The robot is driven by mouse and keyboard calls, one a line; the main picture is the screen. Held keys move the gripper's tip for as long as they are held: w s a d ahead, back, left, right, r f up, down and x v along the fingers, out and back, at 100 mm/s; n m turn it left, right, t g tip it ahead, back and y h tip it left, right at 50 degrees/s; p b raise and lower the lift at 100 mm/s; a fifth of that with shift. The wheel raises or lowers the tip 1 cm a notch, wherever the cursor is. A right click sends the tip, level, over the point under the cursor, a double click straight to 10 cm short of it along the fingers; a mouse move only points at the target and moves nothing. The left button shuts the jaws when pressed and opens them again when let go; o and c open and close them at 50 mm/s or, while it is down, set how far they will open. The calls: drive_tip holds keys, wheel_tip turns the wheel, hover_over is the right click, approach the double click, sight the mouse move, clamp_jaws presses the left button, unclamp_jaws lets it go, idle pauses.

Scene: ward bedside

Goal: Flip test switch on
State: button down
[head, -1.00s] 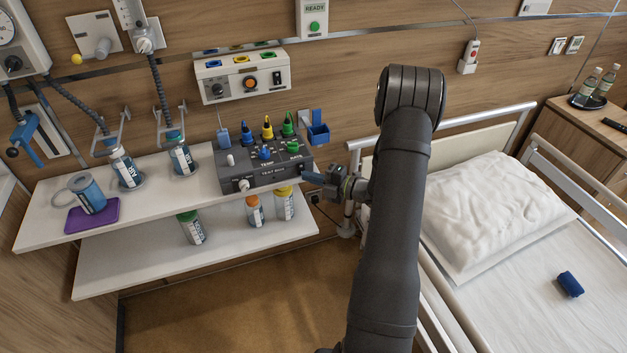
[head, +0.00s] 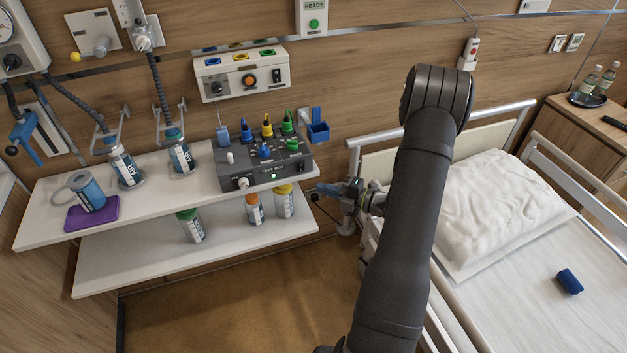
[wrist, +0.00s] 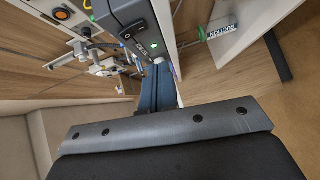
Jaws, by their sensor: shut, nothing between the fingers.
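The dark grey test box (head: 228,182) sits on the upper shelf, with a "TEST BOX" label on its front. A small light (head: 273,176) is lit on that front; in the wrist view it glows green (wrist: 154,45). A black rocker-like switch (wrist: 126,36) shows on the box in the wrist view; its position is too small to tell. My gripper (head: 317,190) is just right of the box's right end, slightly below it and apart from it. Its blue fingers (wrist: 157,72) are shut and empty.
Bottles stand on the lower shelf (head: 150,262) below the box. A blue holder (head: 317,130) is on the wall above my gripper. The bed rail (head: 440,128) and pillow (head: 495,205) are to the right. Floor below is clear.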

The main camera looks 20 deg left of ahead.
drive_tip(key=d, duration=0.6)
drive_tip(key=shift+d+f, duration=0.25)
drive_tip(key=shift+f, duration=0.05)
drive_tip(key=a+r, duration=0.2)
drive_tip(key=a, duration=0.8)
drive_tip(key=d, duration=0.6)
drive_tip(key=shift+s+r, duration=0.15)
drive_tip(key=shift+r, duration=0.15)
